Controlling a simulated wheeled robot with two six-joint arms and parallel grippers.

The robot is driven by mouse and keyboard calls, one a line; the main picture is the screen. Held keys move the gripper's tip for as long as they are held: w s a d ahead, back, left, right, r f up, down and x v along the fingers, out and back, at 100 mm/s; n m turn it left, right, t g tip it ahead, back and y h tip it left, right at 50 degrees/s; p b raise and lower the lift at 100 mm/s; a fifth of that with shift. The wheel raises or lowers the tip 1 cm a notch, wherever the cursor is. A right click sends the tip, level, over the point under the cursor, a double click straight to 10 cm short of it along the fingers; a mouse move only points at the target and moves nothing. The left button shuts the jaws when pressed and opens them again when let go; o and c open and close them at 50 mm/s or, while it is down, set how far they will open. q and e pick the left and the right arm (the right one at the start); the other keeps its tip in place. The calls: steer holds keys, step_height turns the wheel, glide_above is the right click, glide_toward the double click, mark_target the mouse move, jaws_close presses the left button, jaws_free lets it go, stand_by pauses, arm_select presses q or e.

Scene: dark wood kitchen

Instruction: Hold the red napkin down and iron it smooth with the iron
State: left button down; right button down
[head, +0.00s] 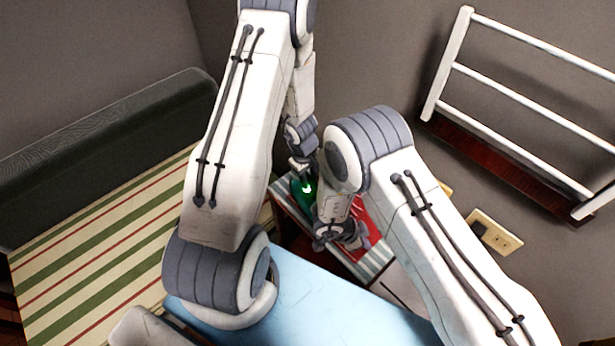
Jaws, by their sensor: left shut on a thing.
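The red napkin (361,214) lies on a grey-and-white striped cloth, partly covered by my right gripper and forearm. The green iron (302,190), with a small bright green light, stands at the napkin's left side. My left gripper (301,166) comes down from above and is shut on the iron; its fingertips are small and partly hidden. My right gripper (342,240) points down at the napkin's near part. Its fingers are too small and overlapped to tell open from shut, and I cannot tell whether it touches the napkin. Most of the napkin's left side is hidden.
The striped cloth (378,258) covers a small reddish-brown stand. A light blue surface (330,300) lies in front. A striped rug (80,235) and a dark bench-like piece (110,145) are at left. A white rack (530,100) and a socket plate (495,232) are on the right wall.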

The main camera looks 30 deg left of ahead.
arm_select(q)
steer(key=shift+s+d, duration=0.25)
steer(key=shift+d, duration=0.35)
steer(key=shift+s+d, duration=0.2)
steer(key=shift+d, duration=0.35)
steer(key=shift+w+a+r, duration=0.1)
steer(key=shift+w+a, duration=0.25)
steer(key=shift+a, duration=0.5)
steer(key=shift+w+a, duration=0.3)
steer(key=shift+a, duration=0.55)
steer(key=shift+r, duration=0.1)
steer(key=shift+r, duration=2.45)
steer(key=shift+w+d+f, duration=0.1)
steer(key=shift+w+d, duration=0.35)
steer(key=shift+w, duration=0.3)
steer(key=shift+w+d+r, duration=0.1)
steer(key=shift+w+d, duration=0.3)
steer(key=shift+w, duration=0.3)
steer(key=shift+w+d+f, duration=0.1)
steer(key=shift+w+d, duration=0.35)
steer(key=shift+w, duration=0.3)
